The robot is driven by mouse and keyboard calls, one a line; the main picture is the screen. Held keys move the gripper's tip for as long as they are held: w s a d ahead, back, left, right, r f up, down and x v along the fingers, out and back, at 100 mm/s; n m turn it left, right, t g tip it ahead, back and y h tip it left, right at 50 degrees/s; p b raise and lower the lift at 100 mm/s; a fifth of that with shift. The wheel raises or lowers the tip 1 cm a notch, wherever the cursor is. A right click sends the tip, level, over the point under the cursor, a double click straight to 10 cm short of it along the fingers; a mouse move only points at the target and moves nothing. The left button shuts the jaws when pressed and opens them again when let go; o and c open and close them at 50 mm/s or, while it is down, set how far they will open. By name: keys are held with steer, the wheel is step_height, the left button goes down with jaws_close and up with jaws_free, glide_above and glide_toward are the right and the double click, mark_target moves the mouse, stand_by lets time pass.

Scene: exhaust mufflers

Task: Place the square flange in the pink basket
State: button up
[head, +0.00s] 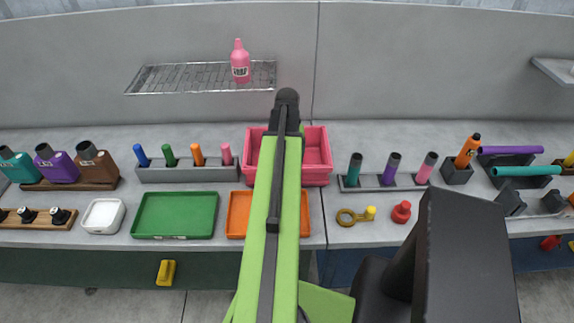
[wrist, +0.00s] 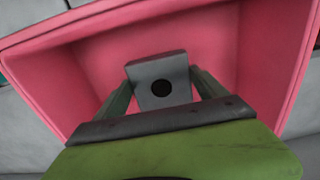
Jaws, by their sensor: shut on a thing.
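The square flange (wrist: 158,70) is a grey block with a dark round hole, seen in the wrist view. My gripper (wrist: 160,88) is shut on it, one finger on each side. The pink basket (wrist: 262,60) surrounds the flange in the wrist view, its walls on the left, the far side and the right. Whether the flange touches the basket floor I cannot tell. The flange and fingertips are hidden there by my arm.
An orange tray (head: 236,215) lies in front of the basket, and a green tray (head: 175,215) to its left. Racks of coloured tubes (head: 190,173) stand on both sides. A wire shelf (head: 200,77) with a pink bottle (head: 240,62) is on the wall behind.

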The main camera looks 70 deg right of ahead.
steer(key=shift+f, duration=0.9)
steer(key=shift+r, duration=0.25)
steer(key=shift+f, duration=0.2)
steer(key=o, duration=2)
steer(key=shift+r, duration=0.1)
step_height(320, 180, up, 12)
steer(key=p, duration=1.2)
steer(key=shift+r, duration=0.15)
